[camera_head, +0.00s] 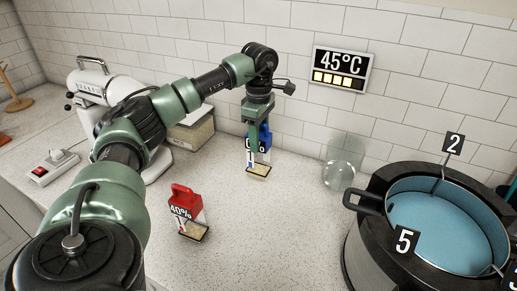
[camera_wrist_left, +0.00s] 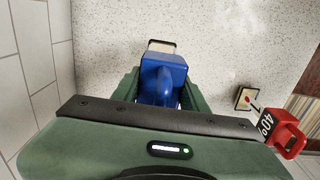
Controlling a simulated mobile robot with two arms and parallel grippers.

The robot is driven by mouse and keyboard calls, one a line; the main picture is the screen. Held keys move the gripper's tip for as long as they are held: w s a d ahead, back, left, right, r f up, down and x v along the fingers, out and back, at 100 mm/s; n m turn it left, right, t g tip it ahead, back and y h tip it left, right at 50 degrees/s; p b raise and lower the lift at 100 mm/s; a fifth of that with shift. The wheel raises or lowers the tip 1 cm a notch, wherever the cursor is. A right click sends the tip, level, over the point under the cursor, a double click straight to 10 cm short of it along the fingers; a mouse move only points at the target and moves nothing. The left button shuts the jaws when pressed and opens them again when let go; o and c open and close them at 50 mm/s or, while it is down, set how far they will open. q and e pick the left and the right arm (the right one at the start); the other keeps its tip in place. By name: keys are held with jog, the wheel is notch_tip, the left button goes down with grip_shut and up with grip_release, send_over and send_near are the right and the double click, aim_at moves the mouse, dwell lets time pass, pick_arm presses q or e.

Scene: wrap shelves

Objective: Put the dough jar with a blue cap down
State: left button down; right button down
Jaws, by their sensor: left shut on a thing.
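The dough jar with a blue cap (camera_head: 265,137) is upright at the back middle of the counter, near the tiled wall. It has a white label and a pale bottom part. My left gripper (camera_head: 257,146) points down from above and is shut on it. In the left wrist view the blue cap (camera_wrist_left: 160,72) sits between the green fingers of the left gripper (camera_wrist_left: 158,92). I cannot tell whether the jar's base touches the counter or is slightly above it. My right gripper is not in view.
A red-capped jar marked 40% (camera_head: 187,212) stands on the counter (camera_head: 270,235) in front. A clear glass jar (camera_head: 341,170) stands right of the blue-capped jar. A large pot with blue contents (camera_head: 440,225) is at the right. A box (camera_head: 192,132) and white mixer (camera_head: 98,90) are left.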

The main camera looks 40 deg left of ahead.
pick_arm(q)
notch_tip(320, 180, down, 4)
jog(key=shift+f+p, duration=0.1)
jog(key=shift+p, duration=0.4)
jog(key=shift+f, duration=0.25)
jog(key=shift+d+f, duration=0.1)
jog(key=shift+f, duration=0.05)
jog(key=c, duration=0.8)
grip_release()
jog(key=shift+o, duration=0.2)
